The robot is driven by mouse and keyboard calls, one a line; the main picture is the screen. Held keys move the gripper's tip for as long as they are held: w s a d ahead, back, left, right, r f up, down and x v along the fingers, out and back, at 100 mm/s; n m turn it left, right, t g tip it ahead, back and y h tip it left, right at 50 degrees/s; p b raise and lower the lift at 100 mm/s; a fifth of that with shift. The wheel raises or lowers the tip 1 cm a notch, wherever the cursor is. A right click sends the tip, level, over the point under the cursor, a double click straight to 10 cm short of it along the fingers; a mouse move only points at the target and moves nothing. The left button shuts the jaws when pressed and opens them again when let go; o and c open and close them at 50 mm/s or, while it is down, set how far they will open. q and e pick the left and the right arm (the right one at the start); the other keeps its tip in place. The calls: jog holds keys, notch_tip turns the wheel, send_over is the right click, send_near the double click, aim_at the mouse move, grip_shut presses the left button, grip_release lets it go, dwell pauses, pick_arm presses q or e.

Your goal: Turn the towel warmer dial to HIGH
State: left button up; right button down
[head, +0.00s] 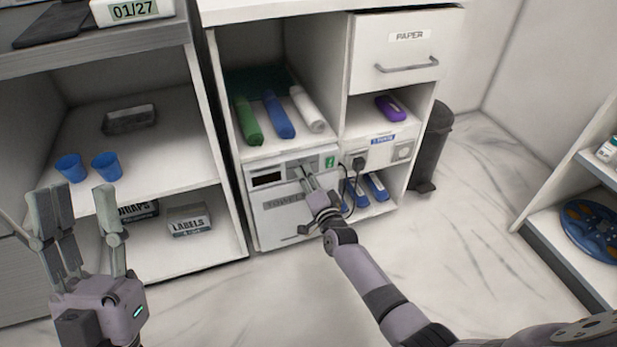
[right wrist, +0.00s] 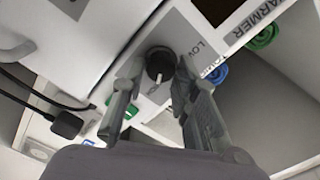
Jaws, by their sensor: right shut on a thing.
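The towel warmer (head: 283,224) is a pale box low in the middle shelf unit, with a dark display and a door marked TOWEL. Its dial (right wrist: 160,62) is a dark round knob with a white pointer line, beside a grey panel with LOW lettering. In the right wrist view the pointer line faces down, slightly left. HIGH lettering cannot be made out. My right gripper (right wrist: 154,84) is shut on the dial, one finger on each side; in the head view my right gripper (head: 304,171) hides it. My left gripper (head: 80,198) is raised, open and empty, at left.
A black plug (head: 358,162) with a cable is right of the warmer. Green, blue and white rolled towels (head: 277,114) lie above it. Blue cups (head: 107,166) and a LABELS box (head: 188,220) stand on the left shelves. A dark bin (head: 433,145) stands right; the floor in front is clear.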

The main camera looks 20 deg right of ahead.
jog(key=c, duration=1.3)
grip_release()
jog(key=s, duration=1.2)
jog(key=shift+d, duration=0.25)
